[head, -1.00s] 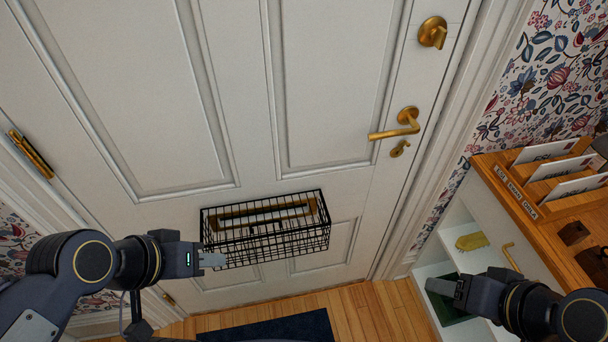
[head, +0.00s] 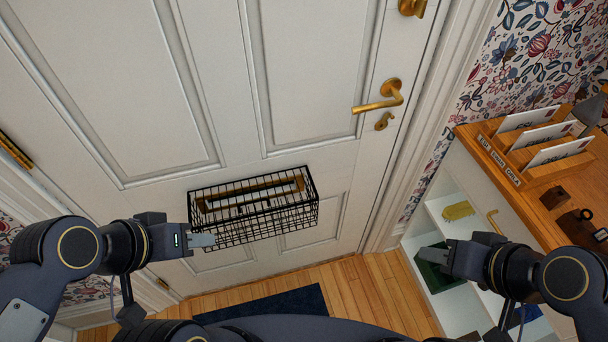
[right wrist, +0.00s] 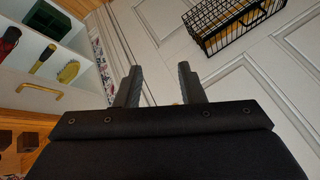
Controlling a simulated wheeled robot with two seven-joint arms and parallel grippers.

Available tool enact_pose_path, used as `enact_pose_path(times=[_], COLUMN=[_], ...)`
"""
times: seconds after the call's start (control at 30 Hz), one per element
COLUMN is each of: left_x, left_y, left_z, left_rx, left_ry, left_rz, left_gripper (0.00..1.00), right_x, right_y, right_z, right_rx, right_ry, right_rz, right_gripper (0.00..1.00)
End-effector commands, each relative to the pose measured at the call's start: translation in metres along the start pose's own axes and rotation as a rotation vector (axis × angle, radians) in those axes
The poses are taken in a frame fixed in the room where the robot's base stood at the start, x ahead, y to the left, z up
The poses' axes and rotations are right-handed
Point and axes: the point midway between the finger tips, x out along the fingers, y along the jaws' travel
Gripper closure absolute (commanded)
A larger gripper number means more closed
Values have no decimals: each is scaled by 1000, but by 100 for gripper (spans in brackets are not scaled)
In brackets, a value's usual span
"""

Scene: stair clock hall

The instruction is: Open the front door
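The white panelled front door (head: 300,90) is shut in its frame. Its brass lever handle (head: 380,97) sits on the right side, level, with a brass keyhole cover (head: 384,121) below it and a brass thumb-turn (head: 412,7) at the top edge of the view. My left gripper (head: 203,240) is beside the lower left of the wire basket, well away from the handle; its finger gap cannot be made out. My right gripper (head: 428,254) is low on the right, in front of the cabinet. In the right wrist view its fingers (right wrist: 158,88) are apart with nothing between them.
A black wire basket (head: 255,215) hangs on the door under the letter slot. On the right stands a cabinet (head: 440,205) with open shelves and a wooden top holding a letter rack (head: 500,160). A dark mat (head: 270,304) lies on the wooden floor.

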Motion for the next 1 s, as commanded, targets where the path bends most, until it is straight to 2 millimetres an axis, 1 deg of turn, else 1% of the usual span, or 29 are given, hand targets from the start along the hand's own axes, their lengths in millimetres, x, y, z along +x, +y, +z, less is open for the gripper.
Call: enact_pose_path(times=[0.07,0.13,0.17,0.27,0.3,0.4,0.5,0.6,0.7,0.83,1.0], left_x=[5,17,25,56,68,94,111,120,122,123,127], left_y=[-2,-8,-12,-26,-31,-43,-51,-55,-56,-56,-58], left_z=[2,9,12,28,35,48,56,60,61,62,64], left_rx=[0,0,0,0,0,0,0,0,0,0,0], left_ry=[0,0,0,0,0,-1,0,0,0,0,0], left_rz=[0,0,0,0,0,0,0,0,0,0,0], left_gripper=[64,64,64,64,64,64,64,64,64,64,64], right_x=[5,17,24,51,60,80,96,105,110,119,139], right_y=[-2,-10,-17,-46,-59,-85,-98,-103,-106,-110,-118], right_z=[-4,-19,-30,-80,-102,-153,-189,-210,-222,-232,-250], right_rx=[10,45,71,212,289,505,711,858,927,937,935], right_ry=[13,60,91,224,278,389,457,492,506,507,507], right_rz=[-14,-59,-90,-237,-304,-455,-559,-613,-633,-634,-633], right_gripper=[68,68,68,68,68,68,68,68,68,68,68])
